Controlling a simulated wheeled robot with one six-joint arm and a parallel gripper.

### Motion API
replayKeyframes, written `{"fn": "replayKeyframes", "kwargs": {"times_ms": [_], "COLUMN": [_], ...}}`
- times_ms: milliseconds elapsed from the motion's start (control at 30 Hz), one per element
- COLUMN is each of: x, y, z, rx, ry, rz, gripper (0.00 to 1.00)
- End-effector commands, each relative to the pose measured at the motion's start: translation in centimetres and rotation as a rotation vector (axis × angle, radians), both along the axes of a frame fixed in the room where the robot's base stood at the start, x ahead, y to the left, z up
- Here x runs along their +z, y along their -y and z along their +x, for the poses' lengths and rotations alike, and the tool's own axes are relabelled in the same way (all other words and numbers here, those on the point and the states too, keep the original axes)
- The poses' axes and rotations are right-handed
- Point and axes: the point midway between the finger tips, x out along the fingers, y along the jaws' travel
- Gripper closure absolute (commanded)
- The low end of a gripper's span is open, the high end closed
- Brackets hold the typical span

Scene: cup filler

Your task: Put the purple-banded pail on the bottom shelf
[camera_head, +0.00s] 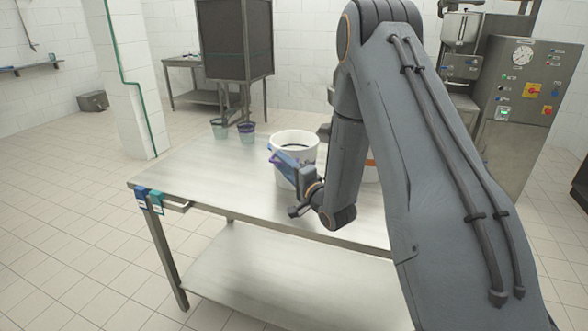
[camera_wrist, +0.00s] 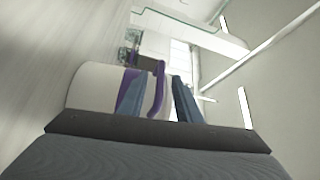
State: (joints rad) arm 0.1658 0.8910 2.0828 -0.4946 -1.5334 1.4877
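A white pail (camera_head: 295,138) with a purple band stands upright on the metal table. My gripper (camera_head: 283,162) is at its front left side and hides part of the band. In the wrist view the pail (camera_wrist: 95,88) appears turned sideways, with its purple band and a purple strip like a handle. The two blue fingers of my gripper (camera_wrist: 158,100) are spread apart, with the purple strip between them and white showing beside it. Contact cannot be made out. The bottom shelf (camera_head: 270,280) under the tabletop is a bare metal sheet.
Another pail (camera_head: 371,168) with an orange band is mostly hidden behind my arm. Blue and teal tags (camera_head: 149,199) hang at the left corner. The tabletop's front left (camera_head: 205,170) is clear.

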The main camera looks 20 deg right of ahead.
Motion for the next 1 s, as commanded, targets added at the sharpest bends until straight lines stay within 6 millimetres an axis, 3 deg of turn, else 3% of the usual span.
{"fn": "replayKeyframes", "kwargs": {"times_ms": [133, 333, 767, 1000], "x": [-0.1, 0.0, 0.0, 1.4], "y": [0.0, 0.0, 0.0, 0.0], "z": [0.0, 0.0, 0.0, 0.0], "rx": [0.000, 0.000, 0.000, 0.000], "ry": [-0.001, 0.000, 0.000, 0.003], "rz": [0.000, 0.000, 0.000, -0.001], "gripper": [0.69, 1.00, 1.00, 1.00]}}
